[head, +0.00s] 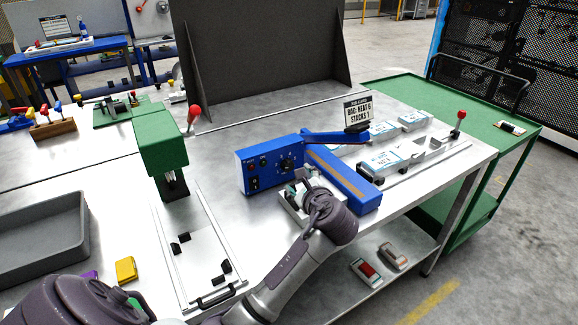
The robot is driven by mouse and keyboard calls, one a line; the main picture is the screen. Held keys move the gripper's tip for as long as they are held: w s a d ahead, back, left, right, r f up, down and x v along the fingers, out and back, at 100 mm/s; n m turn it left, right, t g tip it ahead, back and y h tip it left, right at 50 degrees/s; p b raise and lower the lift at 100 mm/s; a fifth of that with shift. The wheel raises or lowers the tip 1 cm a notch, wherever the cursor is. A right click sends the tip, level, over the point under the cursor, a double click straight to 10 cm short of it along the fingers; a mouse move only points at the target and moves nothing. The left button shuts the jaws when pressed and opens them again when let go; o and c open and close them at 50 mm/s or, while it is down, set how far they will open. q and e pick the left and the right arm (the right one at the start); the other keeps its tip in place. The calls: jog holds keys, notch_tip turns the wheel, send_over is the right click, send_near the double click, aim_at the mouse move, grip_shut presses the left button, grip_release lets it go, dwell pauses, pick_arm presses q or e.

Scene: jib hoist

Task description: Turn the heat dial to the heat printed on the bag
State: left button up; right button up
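A blue sealer unit (270,166) stands on the steel bench, with a black heat dial (287,164) on its front face and small switches to the dial's left. The dial's pointer and numbers are too small to read. A sign (357,113) behind the unit reads "BAG: HEAT 6" and "STACKS 1". My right gripper (298,186) is just in front of and below the dial. Its fingers are small and partly hidden by my wrist, so their opening and any touch on the dial are unclear. Part of my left arm shows at the lower left; its gripper is not visible.
White-and-blue bags (384,160) lie right of the unit, near a rail with a red-knobbed lever (459,118). A green press (163,150) stands to the left. A grey tray (42,240) and yellow block (126,270) are farther left. A dark panel (262,50) stands behind.

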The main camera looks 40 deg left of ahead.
aim_at(288, 167)
pick_arm(q)
jog(key=x, duration=0.4)
jog(key=shift+a, duration=0.2)
jog(key=x, duration=0.4)
jog(key=shift+w+a+f, duration=0.15)
jog(key=shift+w, duration=0.05)
jog(key=shift+x, duration=0.9)
pick_arm(e)
jog(key=shift+a+r, duration=0.2)
jog(key=shift+a, duration=0.35)
jog(key=shift+d, duration=0.1)
